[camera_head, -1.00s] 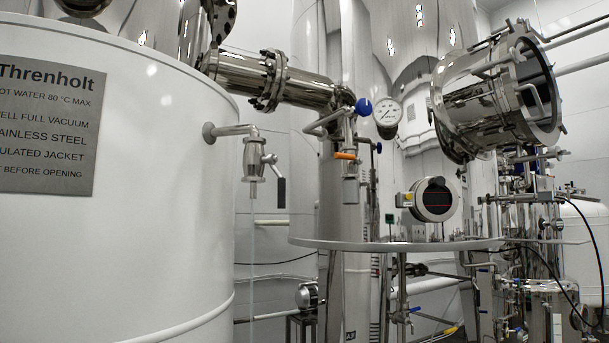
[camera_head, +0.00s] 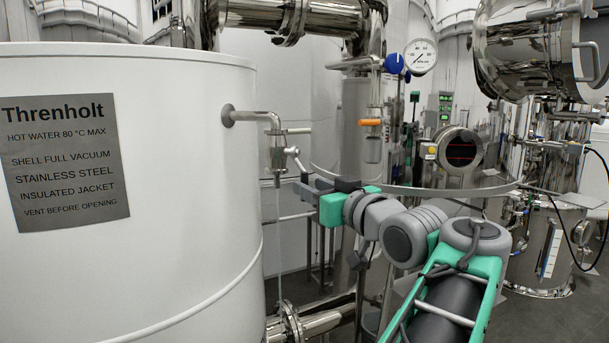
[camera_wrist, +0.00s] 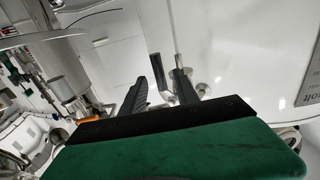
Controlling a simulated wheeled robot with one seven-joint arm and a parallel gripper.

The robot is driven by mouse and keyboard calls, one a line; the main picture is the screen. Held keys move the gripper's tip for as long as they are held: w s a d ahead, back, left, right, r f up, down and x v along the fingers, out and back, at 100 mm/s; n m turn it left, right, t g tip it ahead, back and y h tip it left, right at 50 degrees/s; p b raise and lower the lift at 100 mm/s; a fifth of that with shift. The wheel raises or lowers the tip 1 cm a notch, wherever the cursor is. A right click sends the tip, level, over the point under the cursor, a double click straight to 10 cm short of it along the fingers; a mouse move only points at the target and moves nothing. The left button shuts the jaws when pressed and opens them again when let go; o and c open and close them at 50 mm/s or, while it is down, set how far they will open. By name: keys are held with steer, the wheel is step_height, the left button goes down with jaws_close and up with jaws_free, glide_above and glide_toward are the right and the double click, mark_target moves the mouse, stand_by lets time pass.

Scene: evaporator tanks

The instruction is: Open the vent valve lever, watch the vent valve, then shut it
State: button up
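A steel valve (camera_head: 277,155) sits on a bent pipe from the side of the white tank (camera_head: 190,250), with its spout pointing down. Its lever (camera_head: 294,153) angles down to the right toward my gripper (camera_head: 303,184). The lever's lower end is hard to make out beside my fingers. In the wrist view my gripper (camera_wrist: 162,92) has its two dark fingers apart. A dark bar, seemingly the lever's grip (camera_wrist: 159,92), shows between them. I cannot tell whether the fingers touch it. The valve's steel body (camera_wrist: 203,90) is just to the right.
A second valve with an orange handle (camera_head: 370,122) hangs on the steel pipe to the right. A gauge (camera_head: 420,57) and a round curved rail (camera_head: 400,188) stand behind my arm. A thin pale line runs down below the spout.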

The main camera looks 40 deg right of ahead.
steer(key=w, duration=0.3)
steer(key=shift+w+d+p, duration=0.35)
steer(key=shift+c, duration=0.3)
jaws_close()
stand_by(0.8)
